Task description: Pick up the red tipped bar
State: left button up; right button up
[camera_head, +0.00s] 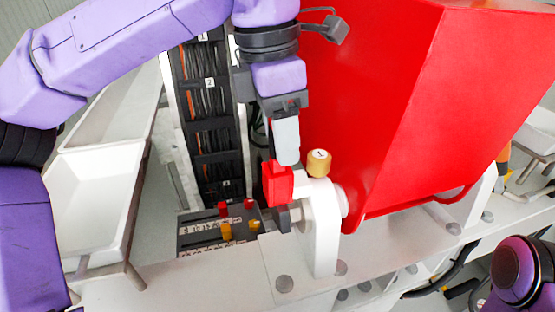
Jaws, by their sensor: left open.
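My left gripper (285,155) hangs down from the purple arm at the middle of the camera_head view. One pale grey finger shows clearly; the gap between the fingers is hard to see. A red block (278,183) is just below and slightly left of its fingertip, beside a white bracket. I cannot tell whether they touch. Small red tips (223,209) stand in a black labelled holder (205,240) to the lower left, next to yellow ones. I cannot tell which red piece is the red tipped bar. My right gripper is out of view.
A large red housing (400,110) fills the right side, close to my left gripper. A brass-coloured knob (319,163) sits on the white bracket (322,225). A dark cable rack (210,120) stands behind. White trays (90,205) are at left.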

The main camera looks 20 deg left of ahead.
pick_arm(q)
jog(key=shift+a+f, duration=0.1)
jog(key=shift+f, duration=0.1)
jog(key=shift+s, duration=0.1)
grip_shut()
jog(key=shift+r, duration=0.1)
